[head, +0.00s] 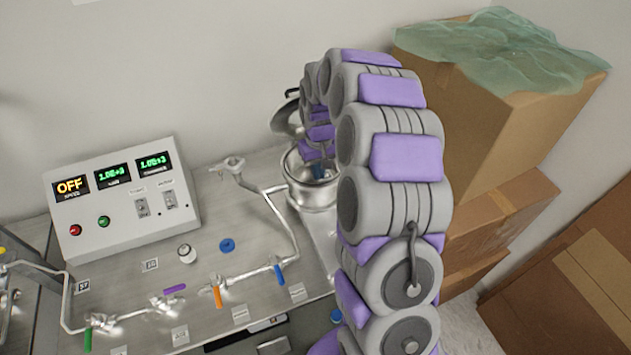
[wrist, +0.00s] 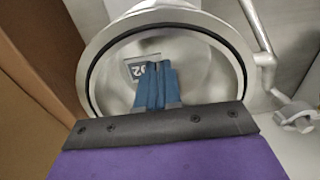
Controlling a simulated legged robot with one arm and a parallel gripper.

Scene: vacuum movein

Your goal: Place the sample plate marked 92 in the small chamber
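The sample plate (wrist: 134,68) lies beyond my fingertips in the wrist view, inside the small chamber. It is a small flat piece with a dark number that looks like 92, partly covered by my fingers. My gripper (wrist: 158,72) has its blue fingers close together, reaching through the round chamber mouth, and appears shut on the plate; the contact itself is hidden. The small chamber (wrist: 88,82) is a round metal vessel with a dark seal ring. In the head view the chamber (head: 311,196) stands open behind my arm, with my blue fingers (head: 318,171) inside its mouth.
The chamber's lid (head: 285,122) is swung open behind it. A control box (head: 118,200) reading OFF stands at left. Metal pipes with coloured valve handles (head: 218,296) run along the bench in front. Cardboard boxes (head: 490,130) crowd the right side.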

